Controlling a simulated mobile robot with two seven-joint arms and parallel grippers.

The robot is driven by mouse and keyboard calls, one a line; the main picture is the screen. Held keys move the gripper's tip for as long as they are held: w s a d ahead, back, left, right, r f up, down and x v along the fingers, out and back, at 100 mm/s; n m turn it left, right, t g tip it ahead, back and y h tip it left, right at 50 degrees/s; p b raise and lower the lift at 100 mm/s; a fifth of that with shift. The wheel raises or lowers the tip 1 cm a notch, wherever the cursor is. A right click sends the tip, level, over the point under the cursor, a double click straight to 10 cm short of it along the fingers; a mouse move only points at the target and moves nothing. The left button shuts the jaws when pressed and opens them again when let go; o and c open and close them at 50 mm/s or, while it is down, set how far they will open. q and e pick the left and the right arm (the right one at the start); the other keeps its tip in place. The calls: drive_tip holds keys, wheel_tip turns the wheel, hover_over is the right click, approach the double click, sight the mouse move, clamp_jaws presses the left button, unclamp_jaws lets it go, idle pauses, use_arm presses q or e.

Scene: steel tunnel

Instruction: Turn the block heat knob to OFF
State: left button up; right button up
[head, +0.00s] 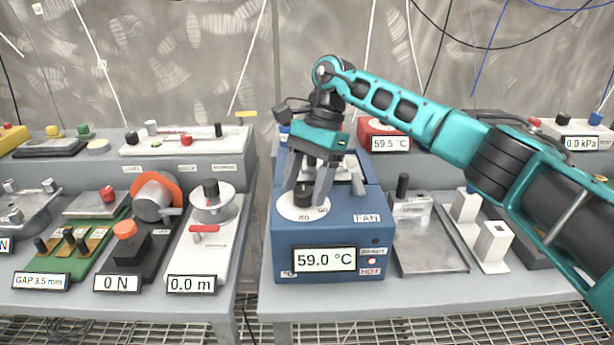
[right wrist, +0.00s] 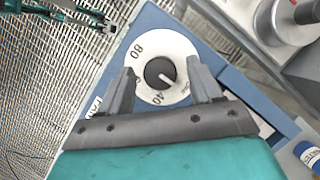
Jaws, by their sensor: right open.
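The block heat unit (head: 330,233) is a blue box with a 59.0 °C display and a red lamp beside HOT. Its dark round heat knob (head: 303,193) sits on a white dial (head: 290,208). In the right wrist view the knob (right wrist: 160,72) has a white pointer line aimed lower right, between the 40 mark and small lettering that is hard to read. My right gripper (head: 305,197) is open and points down, one finger on each side of the knob, with gaps visible in the right wrist view (right wrist: 163,78). A teal and dark part, perhaps my left gripper, shows at that view's upper left.
A metal plate device (head: 430,235) with a black handle stands right of the unit. A white panel with a round dial and red lever (head: 207,240) stands to the left, across a gap between benches. A raised shelf (head: 200,172) with more devices runs behind.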

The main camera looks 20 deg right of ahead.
use_arm(q)
drive_tip(key=shift+s+a+r+p, duration=0.1)
drive_tip(key=shift+a+r+p, duration=0.3)
drive_tip(key=shift+p, duration=0.35)
use_arm(e)
drive_tip(key=v, duration=1.3)
use_arm(q)
drive_tip(key=shift+s+d+f, duration=0.1)
use_arm(e)
drive_tip(key=shift+f, duration=0.1)
